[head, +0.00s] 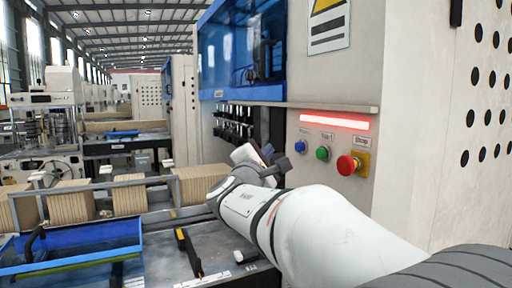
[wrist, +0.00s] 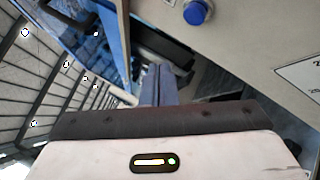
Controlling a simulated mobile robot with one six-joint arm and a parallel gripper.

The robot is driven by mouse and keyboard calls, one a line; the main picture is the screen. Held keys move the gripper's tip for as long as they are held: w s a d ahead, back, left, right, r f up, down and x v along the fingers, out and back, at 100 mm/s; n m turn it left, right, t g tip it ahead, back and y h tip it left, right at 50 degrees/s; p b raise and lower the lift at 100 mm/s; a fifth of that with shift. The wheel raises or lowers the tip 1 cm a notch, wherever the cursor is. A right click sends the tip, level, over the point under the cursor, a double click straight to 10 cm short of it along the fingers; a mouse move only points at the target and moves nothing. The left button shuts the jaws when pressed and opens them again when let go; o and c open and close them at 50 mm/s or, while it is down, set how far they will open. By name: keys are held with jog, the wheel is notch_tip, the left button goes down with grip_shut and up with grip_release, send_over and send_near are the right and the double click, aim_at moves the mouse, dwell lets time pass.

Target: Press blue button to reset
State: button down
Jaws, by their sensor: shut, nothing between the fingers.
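The blue button (head: 300,146) is on the cream machine panel, leftmost in a row of three. It also shows in the wrist view (wrist: 198,12), at the top right of centre, round and raised from the panel. My gripper (head: 281,163) is in front of and below the blue button in the head view. In the wrist view my gripper (wrist: 158,72) has its two fingers closed together with nothing between them. The fingertips point below and left of the button, and I see a gap between them and it.
A green button (head: 322,153) and a red stop button (head: 348,165) on a yellow plate sit to the right of the blue one. A red light bar (head: 334,121) glows above them. A blue tray (head: 75,250) and stacked brown boards (head: 128,197) are at left.

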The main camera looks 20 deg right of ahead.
aim_at(299, 147)
jog(key=shift+w+d+b, duration=0.15)
jog(key=shift+d+b, duration=0.7)
jog(key=shift+d, duration=1.9)
jog(key=shift+d, duration=0.1)
jog(key=shift+d+b, duration=0.3)
jog(key=shift+b, duration=0.35)
jog(key=shift+d+b, duration=0.5)
jog(key=shift+d, duration=0.1)
jog(key=shift+a, duration=0.1)
dwell(0.5)
jog(key=shift+a, duration=0.85)
